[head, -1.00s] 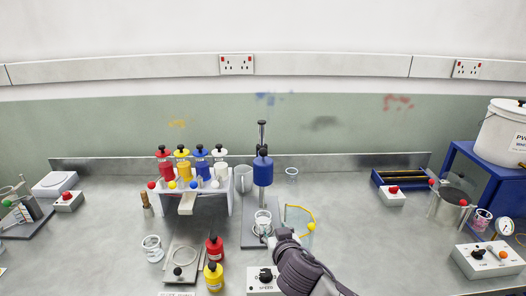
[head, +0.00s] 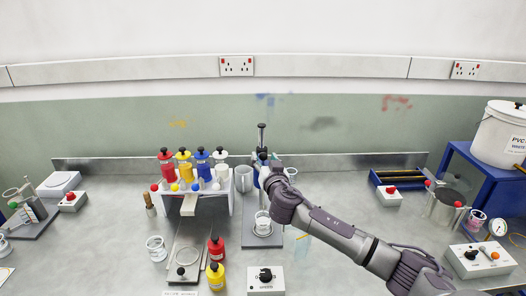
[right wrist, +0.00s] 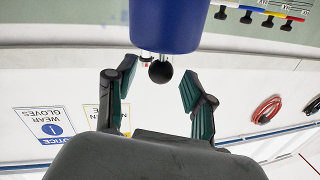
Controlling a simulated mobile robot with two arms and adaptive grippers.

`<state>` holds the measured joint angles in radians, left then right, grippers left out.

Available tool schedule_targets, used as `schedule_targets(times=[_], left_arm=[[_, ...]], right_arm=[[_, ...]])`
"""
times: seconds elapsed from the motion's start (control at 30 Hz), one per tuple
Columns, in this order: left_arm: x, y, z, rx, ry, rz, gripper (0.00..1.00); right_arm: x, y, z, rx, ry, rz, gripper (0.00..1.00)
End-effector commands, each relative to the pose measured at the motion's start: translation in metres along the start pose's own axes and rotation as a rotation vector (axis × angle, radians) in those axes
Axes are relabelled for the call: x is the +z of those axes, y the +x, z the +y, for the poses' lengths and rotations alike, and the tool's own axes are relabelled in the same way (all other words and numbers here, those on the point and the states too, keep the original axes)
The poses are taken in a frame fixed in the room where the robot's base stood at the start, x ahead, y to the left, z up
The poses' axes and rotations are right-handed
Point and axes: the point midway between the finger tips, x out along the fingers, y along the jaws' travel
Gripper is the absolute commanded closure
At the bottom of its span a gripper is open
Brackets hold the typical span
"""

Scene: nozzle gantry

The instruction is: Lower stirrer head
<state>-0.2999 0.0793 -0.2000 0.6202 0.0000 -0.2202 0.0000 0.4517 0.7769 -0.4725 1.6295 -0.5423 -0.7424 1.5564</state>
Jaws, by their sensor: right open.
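The blue stirrer head (head: 262,176) sits on its upright stand at mid bench, partly hidden by my right gripper and wrist. A black post top (head: 262,128) rises above it. A clear beaker (head: 262,222) stands below it on the stand's base. In the right wrist view the blue stirrer head (right wrist: 165,25) fills the top middle. A round black knob (right wrist: 160,72) shows just beside it, between the fingertips. My right gripper (right wrist: 159,80) is open, its two fingers on either side of the knob with gaps. In the head view my right gripper (head: 273,162) overlaps the head's right side. My left gripper is out of view.
A white rack (head: 222,199) with coloured bottles stands left of the stirrer. A speed control box (head: 266,280) and red (head: 216,249) and yellow (head: 217,277) bottles are in front. A white tub (head: 500,135) is far right.

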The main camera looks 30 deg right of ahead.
Motion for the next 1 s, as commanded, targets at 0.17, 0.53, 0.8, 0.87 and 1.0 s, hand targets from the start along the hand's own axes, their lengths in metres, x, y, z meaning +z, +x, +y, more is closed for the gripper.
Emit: schedule_targets(times=[0.17,0.53,0.8,0.87,1.0], left_arm=[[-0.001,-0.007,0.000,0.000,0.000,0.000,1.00],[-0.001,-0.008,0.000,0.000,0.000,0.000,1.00],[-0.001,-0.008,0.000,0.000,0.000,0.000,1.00],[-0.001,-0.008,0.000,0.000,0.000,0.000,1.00],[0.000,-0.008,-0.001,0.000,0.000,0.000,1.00]], right_arm=[[-0.001,0.018,0.000,0.001,0.000,0.000,0.47],[0.001,0.024,0.000,0.000,0.001,-0.001,0.47],[0.001,0.024,0.000,0.000,0.001,-0.001,0.85],[0.001,0.024,0.000,0.000,0.000,-0.001,0.95],[0.001,0.024,0.000,0.001,0.000,-0.001,1.00]])
